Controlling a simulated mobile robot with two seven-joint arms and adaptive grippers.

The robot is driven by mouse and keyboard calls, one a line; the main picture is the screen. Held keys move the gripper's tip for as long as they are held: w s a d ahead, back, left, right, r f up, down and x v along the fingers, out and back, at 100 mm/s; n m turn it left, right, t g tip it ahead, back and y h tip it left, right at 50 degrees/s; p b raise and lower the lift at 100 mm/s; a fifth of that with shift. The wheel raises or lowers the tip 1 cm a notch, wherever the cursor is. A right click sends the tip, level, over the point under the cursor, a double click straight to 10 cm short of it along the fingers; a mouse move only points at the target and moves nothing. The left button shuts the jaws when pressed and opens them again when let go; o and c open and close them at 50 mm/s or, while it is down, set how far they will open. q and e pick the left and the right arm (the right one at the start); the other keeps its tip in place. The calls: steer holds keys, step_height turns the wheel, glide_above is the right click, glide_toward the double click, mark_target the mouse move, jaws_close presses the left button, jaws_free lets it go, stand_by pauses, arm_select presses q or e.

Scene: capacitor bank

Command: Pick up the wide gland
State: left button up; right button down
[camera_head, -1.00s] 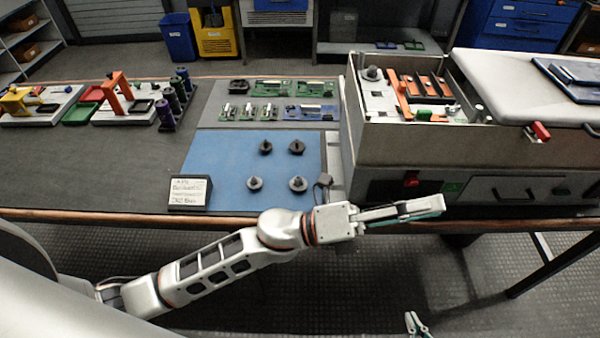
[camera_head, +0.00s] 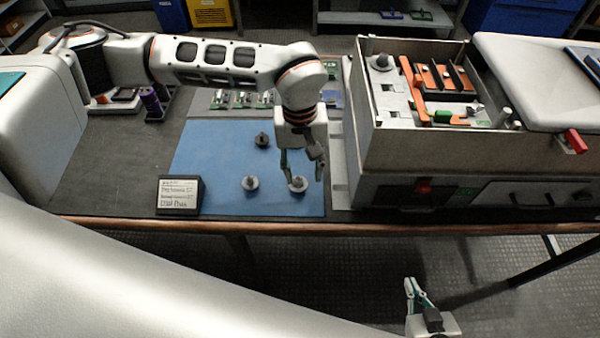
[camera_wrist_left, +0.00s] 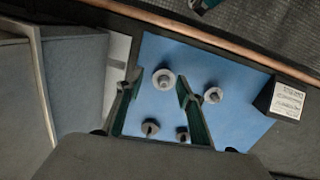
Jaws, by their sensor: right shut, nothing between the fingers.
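Several glands stand on the blue mat (camera_head: 205,155). The front right one, a light grey gland with a broad round flange (camera_head: 298,184), looks the widest; the wrist view shows it too (camera_wrist_left: 164,79). A smaller grey gland (camera_head: 250,184) stands to its left. A dark gland (camera_head: 262,140) stands behind, and another dark one (camera_wrist_left: 150,128) is hidden by my arm in the head view. My left gripper (camera_head: 302,180) points down, open, with its fingertips on either side of the widest gland; I cannot tell their exact height. My right gripper (camera_head: 416,288) is shut and empty, low in front of the table.
A text sign (camera_head: 180,194) stands at the mat's front left corner. A large grey case (camera_head: 440,150) with orange and green parts rises right of the mat. Circuit boards (camera_head: 240,99) lie behind it. The wooden table edge (camera_head: 260,224) runs along the front.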

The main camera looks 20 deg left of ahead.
mark_target(298, 178)
arm_select(q)
steer(key=shift+w+a+r, duration=0.25)
steer(key=shift+w+a, duration=0.5)
steer(key=shift+a, duration=0.05)
steer(key=shift+w+a+f+y, duration=0.15)
steer(key=shift+a+y, duration=0.1)
steer(key=shift+y, duration=0.05)
step_height(298, 178, down, 2)
steer(key=shift+f, duration=0.25)
step_height(298, 178, down, 5)
steer(key=shift+w+r, duration=0.1)
steer(key=shift+c, duration=0.5)
steer(key=c, duration=0.5)
